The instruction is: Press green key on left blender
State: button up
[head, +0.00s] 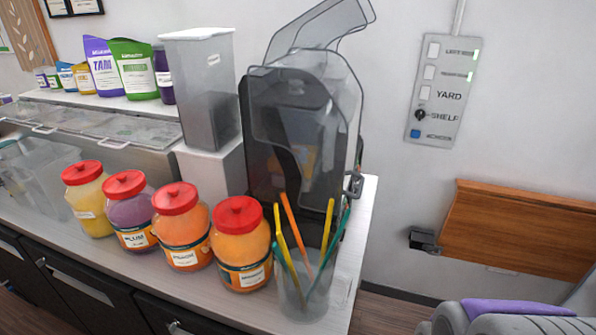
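A tall machine with a dark clear cover (345,105) stands at the right end of the counter, its hinged top raised. It may be a blender, but I cannot tell. To its left, a clear, lidded square container (205,90) stands on a white base (212,165); I cannot tell if this is a blender. No green key shows on either. Jars and a cup partly hide the lower front of the dark machine. My gripper is not in view.
Several red-lidded jars (240,240) and a clear cup of coloured straws (300,297) line the counter (215,303) front. A wall panel (440,88) has small green lights. A wooden flap (520,228) and a grey object (510,318) with purple are at right.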

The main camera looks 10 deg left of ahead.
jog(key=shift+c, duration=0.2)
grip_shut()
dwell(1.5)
